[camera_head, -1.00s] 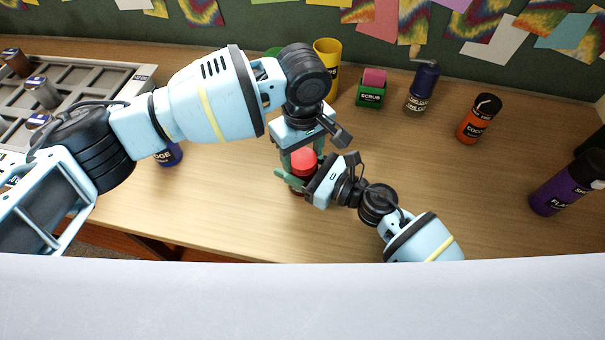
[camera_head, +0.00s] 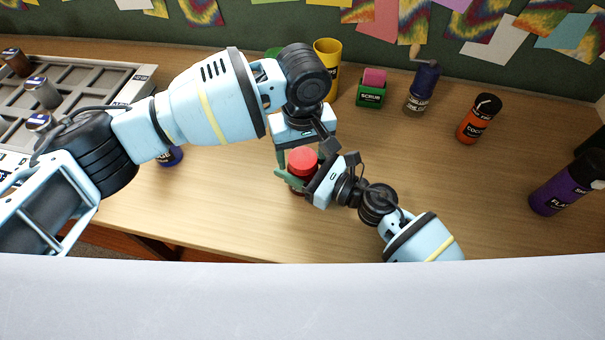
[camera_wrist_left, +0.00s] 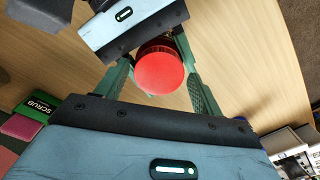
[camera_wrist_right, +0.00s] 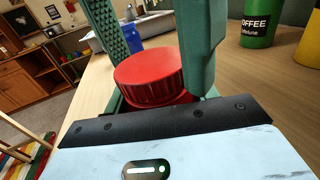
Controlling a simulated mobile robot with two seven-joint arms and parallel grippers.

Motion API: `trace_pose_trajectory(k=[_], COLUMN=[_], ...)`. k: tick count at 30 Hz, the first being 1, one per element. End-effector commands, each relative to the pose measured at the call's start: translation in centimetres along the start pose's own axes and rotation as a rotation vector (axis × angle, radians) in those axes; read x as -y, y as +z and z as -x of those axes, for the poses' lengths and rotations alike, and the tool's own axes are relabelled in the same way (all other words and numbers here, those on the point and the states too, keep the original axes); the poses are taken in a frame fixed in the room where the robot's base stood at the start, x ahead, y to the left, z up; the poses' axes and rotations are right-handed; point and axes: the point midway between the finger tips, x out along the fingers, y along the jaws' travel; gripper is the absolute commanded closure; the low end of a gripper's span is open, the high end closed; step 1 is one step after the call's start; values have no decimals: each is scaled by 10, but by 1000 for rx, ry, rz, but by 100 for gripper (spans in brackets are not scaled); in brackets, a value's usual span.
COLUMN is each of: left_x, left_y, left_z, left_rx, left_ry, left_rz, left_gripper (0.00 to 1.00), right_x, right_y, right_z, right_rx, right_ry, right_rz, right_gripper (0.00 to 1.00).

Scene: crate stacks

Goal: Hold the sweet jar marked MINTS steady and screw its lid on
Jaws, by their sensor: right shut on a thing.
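The red lid (camera_head: 302,160) sits on top of the jar (camera_head: 297,187), which stands upright on the table. The jar's MINTS marking is not visible. My right gripper (camera_head: 300,174) is shut around the jar from the right, just below the lid. The lid shows above its fingers in the right wrist view (camera_wrist_right: 148,78). My left gripper (camera_head: 301,154) points down over the lid with its fingers apart. In the left wrist view, the lid (camera_wrist_left: 166,72) lies between the spread fingers. I cannot tell how tightly the lid is seated.
Behind my left arm stand a yellow container (camera_head: 327,58) and a green container. The green SCRUB block (camera_head: 371,92), a blue-topped grinder (camera_head: 422,88), an orange bottle (camera_head: 478,120) and a purple bottle (camera_head: 566,186) stand to the right. A grey tray (camera_head: 140,84) is at left.

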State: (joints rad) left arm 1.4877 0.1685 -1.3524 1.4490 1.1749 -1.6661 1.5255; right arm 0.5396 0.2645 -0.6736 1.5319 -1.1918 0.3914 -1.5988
Motion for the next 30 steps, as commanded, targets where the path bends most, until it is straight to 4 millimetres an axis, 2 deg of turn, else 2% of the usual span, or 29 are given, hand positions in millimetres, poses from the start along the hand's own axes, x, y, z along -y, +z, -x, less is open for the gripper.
trace_pose_trajectory(k=[2,10,21,30], left_x=[0,-1,-1,0], left_y=[0,0,0,0], left_z=[0,2,42,45], left_rx=[0,0,-1,0], left_ry=[0,4,4,2], left_rz=[0,-1,0,1], left_gripper=[22,22,22,22], right_x=[0,-1,-1,0], right_y=[0,0,-1,0], right_z=[0,0,0,0], right_rx=[-1,0,-1,-1], right_ry=[-1,3,2,1], right_rz=[0,0,0,0], right_gripper=[100,100,100,100])
